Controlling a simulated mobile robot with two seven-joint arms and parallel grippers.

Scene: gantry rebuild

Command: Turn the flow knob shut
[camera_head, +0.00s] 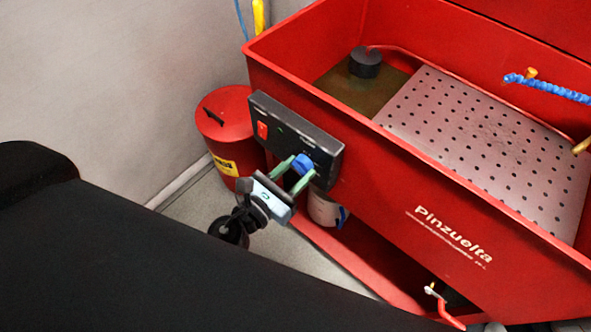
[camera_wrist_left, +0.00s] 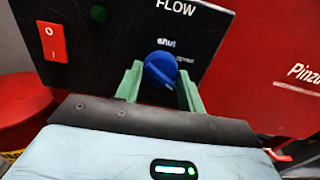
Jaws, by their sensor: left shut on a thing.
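The blue flow knob (camera_head: 303,163) sits on the black control panel (camera_head: 290,135) on the front of the red parts washer. In the left wrist view the knob (camera_wrist_left: 160,70) is under the word FLOW, with small labels "shut" above it and what looks like "open" to its right. My left gripper (camera_head: 293,174) is at the panel, its green fingers on either side of the knob. It is shut on the knob; the fingers (camera_wrist_left: 160,88) hide part of its sides. The knob's exact pointer direction is hard to tell. My right gripper is not in view.
A red switch (camera_head: 262,130) is on the panel's left; it shows in the wrist view (camera_wrist_left: 51,41). A red bin (camera_head: 226,125) stands left of the washer. The basin holds a perforated tray (camera_head: 480,140). A valve (camera_head: 432,290) is low at right. Bare floor (camera_head: 205,200) lies left.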

